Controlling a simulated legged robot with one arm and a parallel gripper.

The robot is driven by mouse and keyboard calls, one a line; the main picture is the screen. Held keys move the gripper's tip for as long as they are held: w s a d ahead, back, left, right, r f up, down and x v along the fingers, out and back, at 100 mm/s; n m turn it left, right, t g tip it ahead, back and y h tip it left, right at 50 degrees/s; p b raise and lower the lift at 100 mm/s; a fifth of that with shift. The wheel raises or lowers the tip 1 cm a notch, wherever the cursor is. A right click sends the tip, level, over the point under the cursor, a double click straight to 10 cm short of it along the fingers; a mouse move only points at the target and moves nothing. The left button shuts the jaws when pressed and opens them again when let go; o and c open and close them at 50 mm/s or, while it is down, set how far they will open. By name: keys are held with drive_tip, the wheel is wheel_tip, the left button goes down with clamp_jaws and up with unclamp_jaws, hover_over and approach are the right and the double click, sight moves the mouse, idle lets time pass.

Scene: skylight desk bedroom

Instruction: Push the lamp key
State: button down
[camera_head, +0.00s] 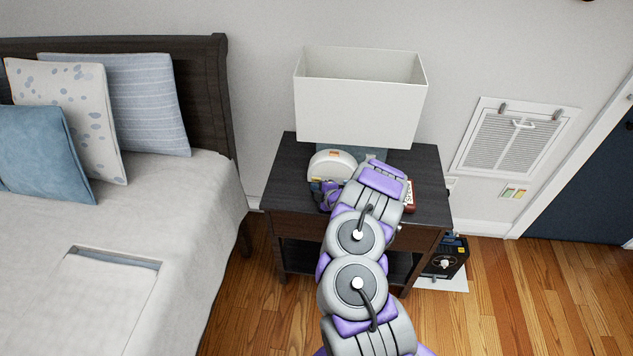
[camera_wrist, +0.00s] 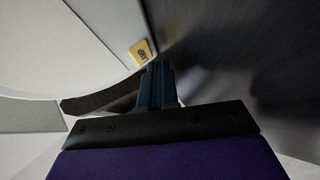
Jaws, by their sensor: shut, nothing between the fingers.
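The lamp key (camera_wrist: 142,52) is a small yellow block with dark lettering, set on a pale surface in the wrist view. My gripper (camera_wrist: 158,80) is shut and empty, its blue fingertips pointing at the key from just below and to the right of it. I cannot tell whether they touch. In the head view my gripper (camera_head: 325,192) is low over the nightstand, in front of a white rounded device (camera_head: 330,163) with a small orange mark. The lamp (camera_head: 355,112) has a big white rectangular shade; its base is mostly hidden by my arm.
The dark nightstand (camera_head: 429,183) carries the lamp, the device and a small red item (camera_head: 409,196) beside my arm. A bed (camera_head: 190,215) with pillows is at left. A black box (camera_head: 446,258) stands on the floor to the right. A white wall vent (camera_head: 510,138) is behind.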

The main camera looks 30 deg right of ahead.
sight(314, 206)
drive_tip(key=shift+w+r, duration=0.1)
idle(0.4)
drive_tip(key=shift+w+d+p, duration=0.2)
drive_tip(key=shift+w+p, duration=0.05)
drive_tip(key=shift+p, duration=0.1)
drive_tip(key=shift+w+d, duration=0.1)
idle(0.4)
drive_tip(key=shift+s+p, duration=0.2)
drive_tip(key=shift+p, duration=0.35)
drive_tip(key=shift+s+a+r+p, duration=0.1)
drive_tip(key=shift+s+a+p, duration=0.15)
drive_tip(key=shift+a+p, duration=0.25)
drive_tip(key=shift+s, duration=0.1)
drive_tip(key=shift+s+a+r+p, duration=0.1)
drive_tip(key=shift+s+a+p, duration=0.3)
drive_tip(key=shift+p, duration=0.55)
drive_tip(key=s+a+p, duration=0.1)
drive_tip(key=p, duration=0.1)
drive_tip(key=s+a+p, duration=0.1)
drive_tip(key=s+p, duration=0.1)
drive_tip(key=shift+s, duration=0.25)
drive_tip(key=shift+s+a+p, duration=0.15)
drive_tip(key=shift+s+p, duration=0.1)
drive_tip(key=shift+p, duration=0.15)
